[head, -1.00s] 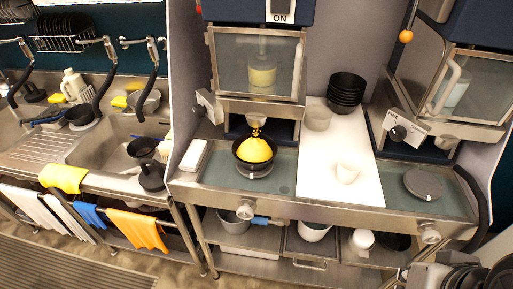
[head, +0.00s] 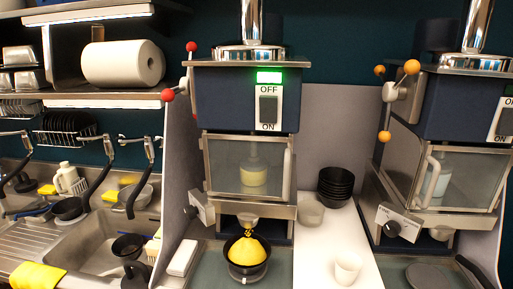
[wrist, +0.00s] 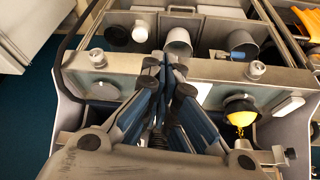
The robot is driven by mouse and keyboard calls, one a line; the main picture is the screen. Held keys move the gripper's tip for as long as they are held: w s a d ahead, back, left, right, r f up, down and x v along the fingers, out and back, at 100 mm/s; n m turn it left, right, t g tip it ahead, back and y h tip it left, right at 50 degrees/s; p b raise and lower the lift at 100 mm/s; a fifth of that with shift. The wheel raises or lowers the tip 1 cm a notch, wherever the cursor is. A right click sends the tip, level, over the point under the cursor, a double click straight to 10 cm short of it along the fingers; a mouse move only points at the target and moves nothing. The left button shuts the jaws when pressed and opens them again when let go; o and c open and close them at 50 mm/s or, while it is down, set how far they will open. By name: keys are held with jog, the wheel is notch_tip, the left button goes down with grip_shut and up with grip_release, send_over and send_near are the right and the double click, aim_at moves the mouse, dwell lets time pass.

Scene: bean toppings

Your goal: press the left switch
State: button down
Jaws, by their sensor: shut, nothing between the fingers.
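The left switch (head: 268,108) is a dark rocker on a white plate marked OFF at the top and ON at the bottom. It sits on the blue front of the left machine (head: 225,98), below a lit green indicator (head: 269,77). A second switch (head: 505,122) shows on the right machine, partly cut by the picture's edge. My gripper (wrist: 172,62) is shut and empty in the wrist view, above the counter. It is not in the head view, and the left switch is not seen in the wrist view.
A black bowl heaped with yellow (head: 247,250) stands under the left machine's outlet; it also shows in the wrist view (wrist: 240,112). Stacked black bowls (head: 336,188) and a white cup (head: 347,268) stand on a white board. Red-knobbed levers (head: 168,95) stick out at the left machine's side.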

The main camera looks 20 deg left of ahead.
aim_at(260, 103)
jog(key=w+a+r+n+t+y+p, duration=0.35)
jog(key=w+a+r+n, duration=0.25)
jog(key=w+a+r, duration=0.4)
jog(key=w+a+r+n+t+y+p, duration=0.2)
jog(key=w+a+r+n+t+p, duration=0.3)
jog(key=w+a, duration=0.5)
jog(key=s+a+r+n+t+h+p, duration=0.1)
jog(key=s+a+r+n+t+p, duration=0.2)
jog(key=a+r, duration=0.9)
jog(key=n+t+p, duration=0.2)
jog(key=n+p, duration=0.2)
jog(key=n, duration=0.2)
jog(key=shift+t+p, duration=0.35)
jog(key=shift+p, duration=0.05)
jog(key=shift+w+a, duration=0.1)
jog(key=shift+w, duration=0.05)
jog(key=p+x, duration=0.1)
jog(key=x, duration=1.3)
jog(key=shift+p, duration=0.3)
